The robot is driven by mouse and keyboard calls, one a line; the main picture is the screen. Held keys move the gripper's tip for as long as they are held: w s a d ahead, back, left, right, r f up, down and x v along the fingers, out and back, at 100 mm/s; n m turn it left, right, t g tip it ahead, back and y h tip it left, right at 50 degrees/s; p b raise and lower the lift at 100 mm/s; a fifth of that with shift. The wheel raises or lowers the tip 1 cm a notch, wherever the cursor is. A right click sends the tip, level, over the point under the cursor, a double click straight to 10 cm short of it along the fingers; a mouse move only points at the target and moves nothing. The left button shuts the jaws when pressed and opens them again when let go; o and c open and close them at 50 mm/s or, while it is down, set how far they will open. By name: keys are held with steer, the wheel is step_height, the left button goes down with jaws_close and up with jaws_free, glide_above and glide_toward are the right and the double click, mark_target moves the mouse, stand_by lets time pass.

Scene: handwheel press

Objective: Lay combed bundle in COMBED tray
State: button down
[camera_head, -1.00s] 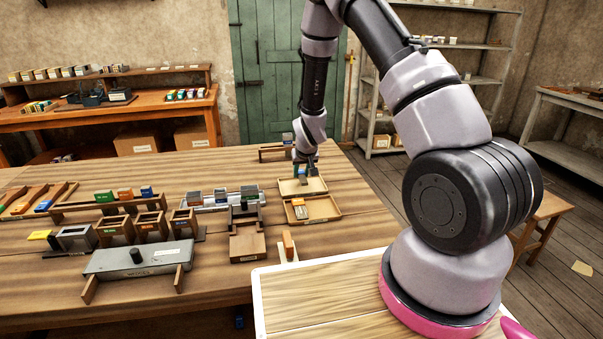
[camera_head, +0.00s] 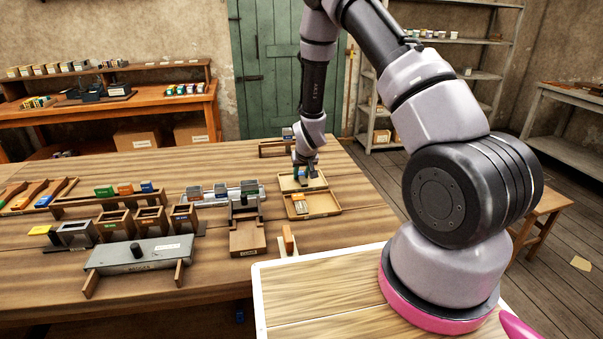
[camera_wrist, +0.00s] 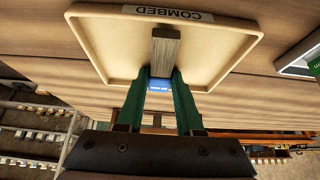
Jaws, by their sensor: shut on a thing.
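The COMBED tray (camera_wrist: 110,45) is a shallow cream tray with its label on the rim, upside down in the wrist view. In the head view it is the farther of two trays (camera_head: 287,186) near the bench's right edge. My gripper (camera_wrist: 160,88) has green fingers shut on a grey-brown bundle (camera_wrist: 165,55) with a blue band. The bundle lies over the tray's floor, within its rim as seen from the wrist. I cannot tell whether it touches the floor. In the head view my gripper (camera_head: 306,172) is low over the tray and partly hides the bundle.
A second shallow tray (camera_head: 326,206), with a pale bundle (camera_head: 300,205) inside, lies just in front. A wooden stand (camera_head: 247,235) and an orange block (camera_head: 289,238) stand nearer. A small rack (camera_head: 270,150) is behind. Slotted boxes (camera_head: 115,226) fill the left.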

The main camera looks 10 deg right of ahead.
steer(key=shift+c, duration=2.4)
jaws_free()
steer(key=shift+r, duration=0.15)
steer(key=v, duration=1)
steer(key=shift+s+r, duration=0.15)
steer(key=shift+r, duration=0.05)
